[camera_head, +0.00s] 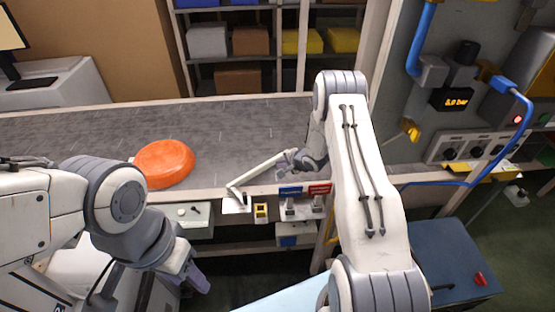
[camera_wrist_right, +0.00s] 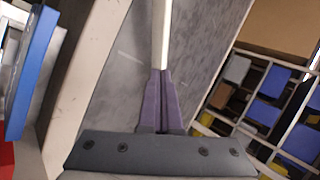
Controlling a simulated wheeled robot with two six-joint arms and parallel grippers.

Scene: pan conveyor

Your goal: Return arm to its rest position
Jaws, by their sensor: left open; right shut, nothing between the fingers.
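My right arm reaches over the conveyor's near edge in the head view. Its gripper (camera_head: 284,161) is shut, with its fingertips by the far end of a thin white bar (camera_head: 258,174). The wrist view shows the purple fingers (camera_wrist_right: 159,78) pressed together, with the white bar (camera_wrist_right: 162,35) running on beyond their tips. Whether they touch the bar is unclear. The bar slants from the near rail over the belt. My left gripper (camera_head: 197,281) is open and empty, low in front of the conveyor, pointing down.
An orange round pan (camera_head: 163,163) lies on the grey conveyor belt (camera_head: 225,125), left of the bar. Shelves with bins (camera_head: 250,42) stand behind. A control panel (camera_head: 480,145) and a dark blue box (camera_head: 450,255) are at right.

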